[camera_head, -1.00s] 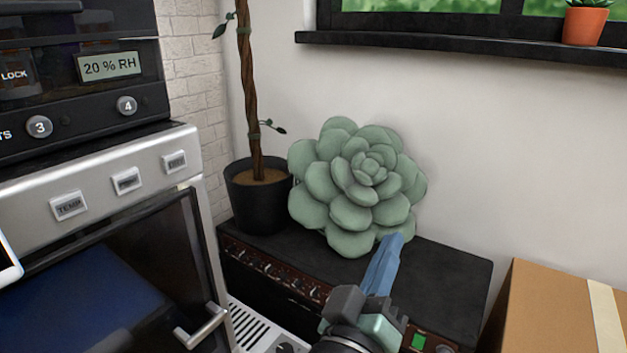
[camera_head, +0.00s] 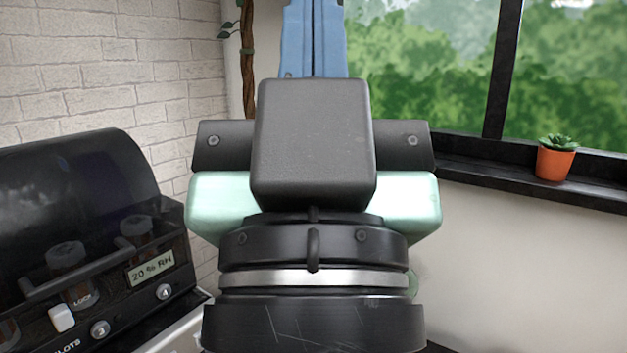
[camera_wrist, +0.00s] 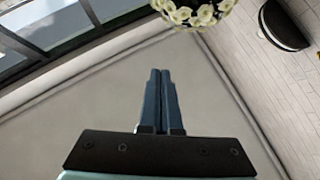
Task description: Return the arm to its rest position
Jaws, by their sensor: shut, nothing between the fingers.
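My gripper (camera_head: 313,38) stands upright in the middle of the head view, close to the camera, with its blue fingers pointing up past the top edge. The wrist view shows the two blue fingers of my gripper (camera_wrist: 159,74) side by side and touching along their length. They are shut with nothing between them.
A black machine with a 20 % RH display (camera_head: 151,267) stands at the left. A window (camera_head: 440,60) and a dark sill (camera_head: 490,178) with a potted plant (camera_head: 555,160) are at the right. White flowers (camera_wrist: 195,12) appear at the top of the wrist view.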

